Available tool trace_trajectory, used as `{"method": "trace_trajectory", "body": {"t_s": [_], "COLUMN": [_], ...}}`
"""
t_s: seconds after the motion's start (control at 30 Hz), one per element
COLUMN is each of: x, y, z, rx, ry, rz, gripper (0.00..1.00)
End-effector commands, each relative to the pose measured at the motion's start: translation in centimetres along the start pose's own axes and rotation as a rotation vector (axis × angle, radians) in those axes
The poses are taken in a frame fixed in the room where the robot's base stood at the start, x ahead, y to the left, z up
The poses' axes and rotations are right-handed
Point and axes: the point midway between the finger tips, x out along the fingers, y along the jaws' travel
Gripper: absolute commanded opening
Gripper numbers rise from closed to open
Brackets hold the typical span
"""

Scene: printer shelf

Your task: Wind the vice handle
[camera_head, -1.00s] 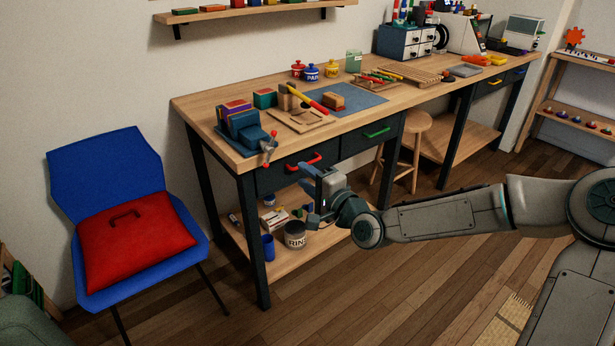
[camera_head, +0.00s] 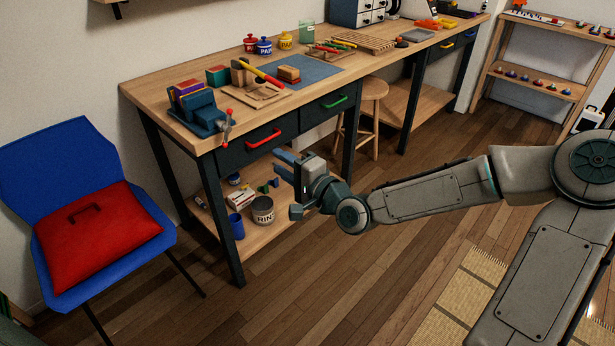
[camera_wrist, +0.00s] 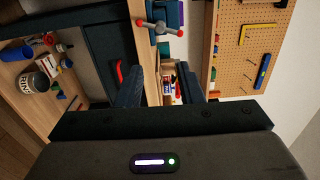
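The blue vice (camera_head: 200,112) is fixed at the bench's near left corner. Its handle (camera_head: 226,127), a grey bar with red knobs, is at the vice's front, over the bench edge, and stands nearly upright in the head view. In the wrist view the handle (camera_wrist: 160,27) is near the top centre, with part of the blue vice behind it. My gripper (camera_head: 288,185) is in front of the bench, to the right of and lower than the handle, apart from it. In the wrist view its two dark fingers (camera_wrist: 163,78) are spread, with nothing held between them.
The wooden bench (camera_head: 150,97) has a drawer with a red handle (camera_head: 262,138) beside the vice. A lower shelf (camera_head: 262,236) holds a tin and a blue cup. A blue chair (camera_head: 60,160) with a red cushion stands left. Floor in front is clear.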

Motion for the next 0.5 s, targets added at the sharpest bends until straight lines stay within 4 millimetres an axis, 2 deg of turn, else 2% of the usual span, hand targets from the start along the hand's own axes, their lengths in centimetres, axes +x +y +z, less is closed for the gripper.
{"method": "trace_trajectory", "body": {"t_s": [0.3, 0.5], "x": [-5.6, -7.2], "y": [-0.1, 0.2], "z": [-0.1, -0.1], "rx": [0.002, 0.001], "ry": [0.002, 0.001], "rz": [0.001, -0.002], "gripper": [0.34, 0.34]}}
